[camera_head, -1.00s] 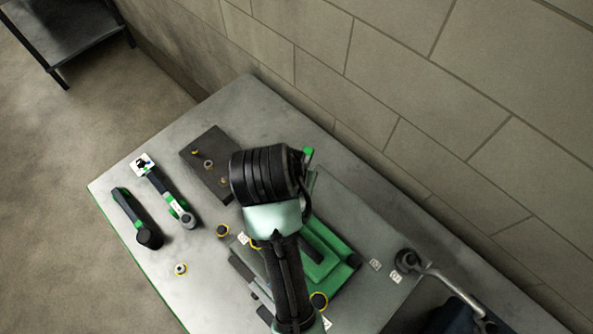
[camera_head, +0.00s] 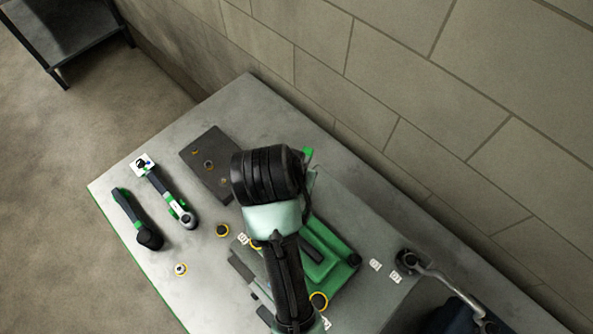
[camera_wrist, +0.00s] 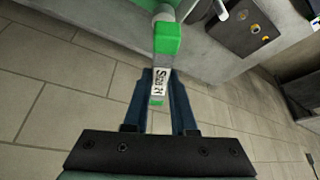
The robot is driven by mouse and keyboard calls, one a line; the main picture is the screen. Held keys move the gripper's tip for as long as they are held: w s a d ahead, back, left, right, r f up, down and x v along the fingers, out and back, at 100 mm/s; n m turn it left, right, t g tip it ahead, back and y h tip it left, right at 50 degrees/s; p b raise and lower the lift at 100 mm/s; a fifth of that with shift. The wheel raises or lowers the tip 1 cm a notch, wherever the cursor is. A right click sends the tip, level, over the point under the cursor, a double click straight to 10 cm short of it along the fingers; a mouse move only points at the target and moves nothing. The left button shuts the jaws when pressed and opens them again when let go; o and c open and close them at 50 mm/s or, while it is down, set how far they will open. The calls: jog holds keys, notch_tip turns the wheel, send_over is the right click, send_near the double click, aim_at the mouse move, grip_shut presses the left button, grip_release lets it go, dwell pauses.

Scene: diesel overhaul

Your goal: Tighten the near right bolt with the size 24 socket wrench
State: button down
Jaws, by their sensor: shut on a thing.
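My gripper (camera_wrist: 161,105) shows in the wrist view, shut on a socket wrench (camera_wrist: 166,42) with a green part, a pale size label and a grey head at the top edge. In the head view my arm hides the gripper; a small bit of green (camera_head: 308,153) shows beside the arm. I cannot tell whether the wrench head touches a bolt.
Two more wrenches, one dark and green (camera_head: 135,218) and one with a grey head (camera_head: 170,195), lie at the table's left. A dark plate (camera_head: 203,178) with several fittings lies behind them. A block wall (camera_head: 400,90) stands behind.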

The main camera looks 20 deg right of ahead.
jog(key=shift+r, duration=1.75)
jog(key=shift+r, duration=1.5)
jog(key=shift+a, duration=0.1)
